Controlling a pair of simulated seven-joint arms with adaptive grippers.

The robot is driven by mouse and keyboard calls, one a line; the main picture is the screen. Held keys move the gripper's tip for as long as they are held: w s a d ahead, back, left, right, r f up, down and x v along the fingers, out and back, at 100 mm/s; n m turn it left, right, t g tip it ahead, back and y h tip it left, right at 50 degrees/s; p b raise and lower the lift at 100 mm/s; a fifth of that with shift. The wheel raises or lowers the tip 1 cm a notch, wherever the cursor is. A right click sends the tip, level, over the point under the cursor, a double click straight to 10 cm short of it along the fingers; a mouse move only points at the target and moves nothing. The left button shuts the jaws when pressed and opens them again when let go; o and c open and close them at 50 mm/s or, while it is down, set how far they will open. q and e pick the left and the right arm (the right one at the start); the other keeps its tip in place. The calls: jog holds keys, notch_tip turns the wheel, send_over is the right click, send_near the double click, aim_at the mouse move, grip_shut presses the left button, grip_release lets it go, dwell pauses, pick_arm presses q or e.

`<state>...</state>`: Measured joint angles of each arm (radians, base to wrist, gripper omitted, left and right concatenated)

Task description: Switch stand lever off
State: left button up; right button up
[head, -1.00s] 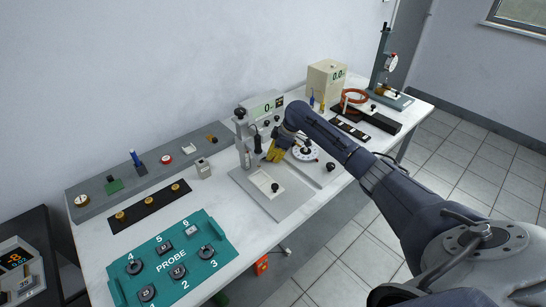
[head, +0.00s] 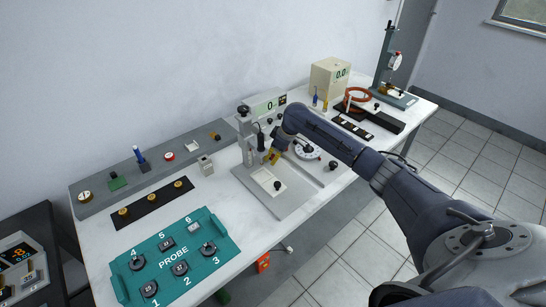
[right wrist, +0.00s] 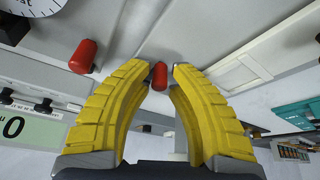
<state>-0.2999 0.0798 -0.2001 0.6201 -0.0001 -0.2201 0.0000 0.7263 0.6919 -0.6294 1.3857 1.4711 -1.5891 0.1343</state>
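The stand (head: 249,152) is a grey column with a black top knob on a grey base plate (head: 285,206). My right gripper (head: 272,158) hangs beside the column, above the plate. In the right wrist view its two yellow fingers (right wrist: 163,68) are open. A short red-tipped lever (right wrist: 158,76) lies between the fingertips, with a gap visible to the sides. A second red handle (right wrist: 83,57) stands left of the fingers. I cannot tell which red piece is the stand lever, and neither shows clearly in the head view. My left gripper is not in view.
A round white dial (head: 308,149) sits just right of my gripper. A meter with a green display (head: 265,106) stands behind the stand. A teal probe tray (head: 173,258) lies at the front left. Bare white table lies between tray and base plate.

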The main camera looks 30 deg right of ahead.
jog(key=o, duration=0.4)
jog(key=shift+c, duration=0.2)
jog(key=v, duration=1.2)
